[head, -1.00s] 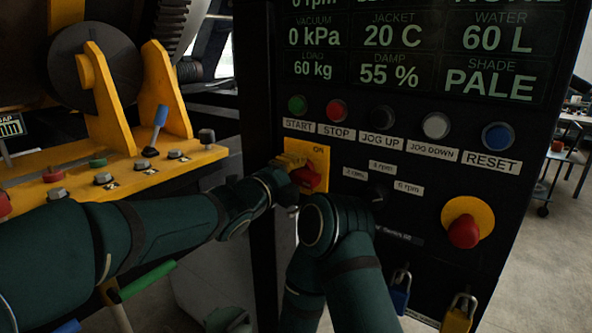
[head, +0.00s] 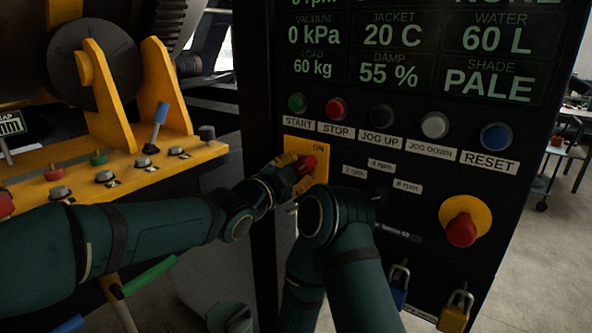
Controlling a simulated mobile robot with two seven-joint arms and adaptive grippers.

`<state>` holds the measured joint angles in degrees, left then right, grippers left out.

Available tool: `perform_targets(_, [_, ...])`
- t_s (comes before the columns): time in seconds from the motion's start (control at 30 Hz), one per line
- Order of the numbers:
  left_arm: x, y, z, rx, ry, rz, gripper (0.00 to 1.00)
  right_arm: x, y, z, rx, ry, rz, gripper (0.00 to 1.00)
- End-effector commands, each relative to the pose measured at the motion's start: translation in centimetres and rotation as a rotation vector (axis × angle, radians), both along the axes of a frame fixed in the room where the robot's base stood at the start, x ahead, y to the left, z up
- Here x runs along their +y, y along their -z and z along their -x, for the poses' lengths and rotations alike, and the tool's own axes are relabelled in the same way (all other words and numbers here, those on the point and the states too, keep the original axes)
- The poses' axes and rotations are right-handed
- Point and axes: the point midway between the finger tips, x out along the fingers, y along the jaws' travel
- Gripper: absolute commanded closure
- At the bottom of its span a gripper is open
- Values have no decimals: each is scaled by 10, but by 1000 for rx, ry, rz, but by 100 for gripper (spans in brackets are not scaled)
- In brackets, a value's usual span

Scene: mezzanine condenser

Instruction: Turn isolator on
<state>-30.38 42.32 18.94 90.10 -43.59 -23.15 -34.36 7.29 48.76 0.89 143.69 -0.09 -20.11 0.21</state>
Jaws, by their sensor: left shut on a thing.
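The isolator is a red rotary handle (head: 308,164) on a yellow plate (head: 318,150) on the black control panel. An "ON" label shows at the top of the plate. My left gripper (head: 298,168) reaches in from the left and is shut on the red handle. The handle now slants, with its right end up. The gripper and wrist cover the lower left of the plate. My right arm (head: 350,250) stands in front of the lower panel. Its gripper cannot be made out.
Above the isolator is a row of buttons, with the green START (head: 297,103) and red STOP (head: 336,108) nearest. A red mushroom button (head: 461,231) sits lower right. Blue (head: 399,286) and yellow padlocks (head: 455,311) hang below. A yellow machine frame (head: 110,180) with knobs is at the left.

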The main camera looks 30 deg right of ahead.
Motion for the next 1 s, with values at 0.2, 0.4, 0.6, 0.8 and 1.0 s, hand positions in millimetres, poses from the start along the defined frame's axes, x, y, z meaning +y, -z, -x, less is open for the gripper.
perform_targets(0.2, [0, -3, 0, 50, 0, 27, 100, 0, -1, 0, 1, 0, 0, 53])
perform_targets(0.4, [0, -2, 0, 63, 0, 32, 100, 0, -1, 0, 1, 0, 0, 53])
perform_targets(0.6, [0, -2, 0, 63, 0, 32, 100, 0, -1, 0, 1, 0, 0, 53])
perform_targets(0.8, [0, -2, 0, 63, 0, 32, 45, 0, -1, 0, 1, 0, 0, 53])
perform_targets(1.0, [0, -1, 0, 64, 0, 29, 45, 0, -1, 0, 1, 0, 0, 53])
